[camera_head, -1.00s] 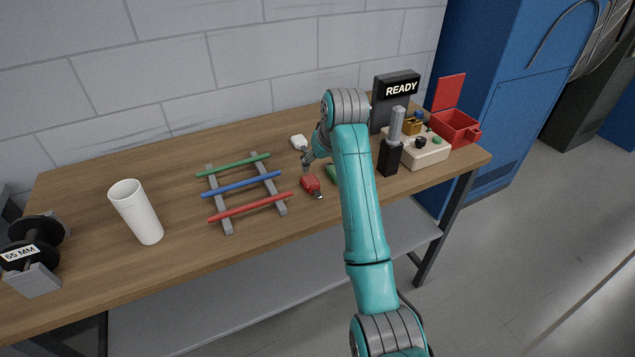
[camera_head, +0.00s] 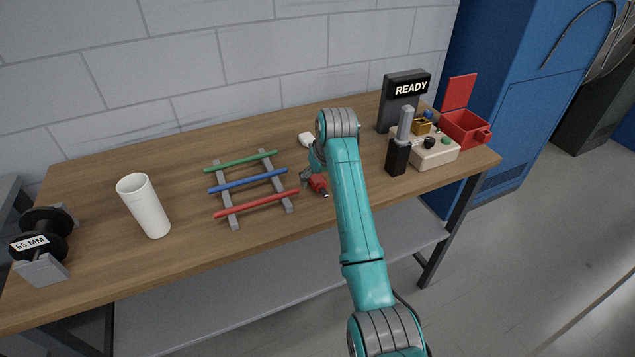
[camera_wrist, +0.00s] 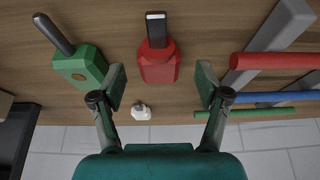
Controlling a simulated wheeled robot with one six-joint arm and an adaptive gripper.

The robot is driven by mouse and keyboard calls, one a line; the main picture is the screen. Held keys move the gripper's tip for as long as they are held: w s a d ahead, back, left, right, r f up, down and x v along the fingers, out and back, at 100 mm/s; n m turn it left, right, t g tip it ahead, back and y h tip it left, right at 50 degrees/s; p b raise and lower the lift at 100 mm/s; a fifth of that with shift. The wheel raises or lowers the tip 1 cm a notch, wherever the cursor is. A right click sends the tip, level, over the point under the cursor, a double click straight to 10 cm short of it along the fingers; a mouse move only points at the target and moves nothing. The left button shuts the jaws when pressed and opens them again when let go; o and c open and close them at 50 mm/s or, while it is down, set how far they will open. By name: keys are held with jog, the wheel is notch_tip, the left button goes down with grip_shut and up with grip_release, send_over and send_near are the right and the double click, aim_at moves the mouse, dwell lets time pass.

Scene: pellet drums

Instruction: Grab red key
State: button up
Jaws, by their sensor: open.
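The red key (camera_head: 319,184) lies on the wooden table, partly hidden by my arm in the head view. In the wrist view the red key (camera_wrist: 158,62) shows a red block body with a dark grey shaft pointing to the top of the picture. My gripper (camera_wrist: 160,84) is open, with one finger on each side of the red key's body and gaps between. It is empty and does not visibly touch the key. In the head view my gripper (camera_head: 308,174) is beside the key, above the table. A green key (camera_wrist: 80,66) lies to the left in the wrist view.
A white key-like piece (camera_wrist: 141,112) lies beyond the red key. A rack with red (camera_head: 256,204), blue and green rods stands at left. A white cup (camera_head: 145,207) is further left. A control box (camera_head: 432,150), black holder (camera_head: 398,157) and red box (camera_head: 464,130) stand right.

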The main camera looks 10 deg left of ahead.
jog(key=shift+w+a+f, duration=0.15)
jog(key=shift+w+f, duration=0.1)
jog(key=shift+f, duration=0.4)
jog(key=c, duration=1.2)
jog(key=shift+c, duration=0.2)
